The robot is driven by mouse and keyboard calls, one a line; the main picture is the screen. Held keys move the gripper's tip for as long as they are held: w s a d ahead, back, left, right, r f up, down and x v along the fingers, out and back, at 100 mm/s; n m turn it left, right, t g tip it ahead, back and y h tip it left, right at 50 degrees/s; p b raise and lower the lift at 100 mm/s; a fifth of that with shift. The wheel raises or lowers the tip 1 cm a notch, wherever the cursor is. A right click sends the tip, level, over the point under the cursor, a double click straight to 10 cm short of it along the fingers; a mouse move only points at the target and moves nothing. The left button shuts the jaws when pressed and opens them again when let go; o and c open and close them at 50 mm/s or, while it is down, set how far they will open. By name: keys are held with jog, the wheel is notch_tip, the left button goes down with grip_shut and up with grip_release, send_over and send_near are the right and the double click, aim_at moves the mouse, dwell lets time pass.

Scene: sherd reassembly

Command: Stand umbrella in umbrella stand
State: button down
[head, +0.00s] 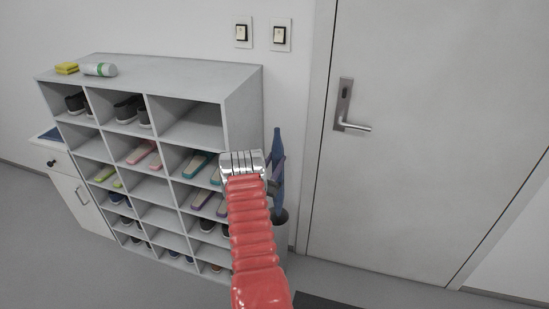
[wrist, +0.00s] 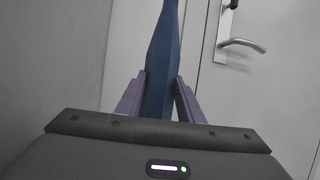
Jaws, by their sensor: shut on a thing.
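A closed blue umbrella (head: 278,175) stands upright beside the right side of the shoe rack, with its lower end inside the grey cylindrical umbrella stand (head: 281,240). My gripper (head: 279,172) is at the umbrella's middle, partly hidden behind my red arm in the head view. In the wrist view the purple fingers of my gripper (wrist: 160,95) are closed on the two sides of the umbrella (wrist: 161,60). The umbrella's lower tip is hidden inside the stand, so I cannot tell whether it touches the bottom.
A grey shoe rack (head: 244,110) with several shoes stands to the left. A yellow sponge (head: 67,68) and a white bottle (head: 100,70) lie on its top. A closed door (head: 420,150) with a metal handle (head: 352,127) is to the right. A dark mat (head: 325,300) lies on the floor.

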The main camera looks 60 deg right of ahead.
notch_tip(320, 180, down, 8)
jog(key=shift+f, duration=0.2)
dwell(1.1)
jog(key=c, duration=1.1)
grip_release()
jog(key=shift+a+f, duration=0.1)
jog(key=v, duration=0.7)
jog(key=shift+a, duration=0.25)
jog(key=shift+s, duration=0.15)
dwell(0.5)
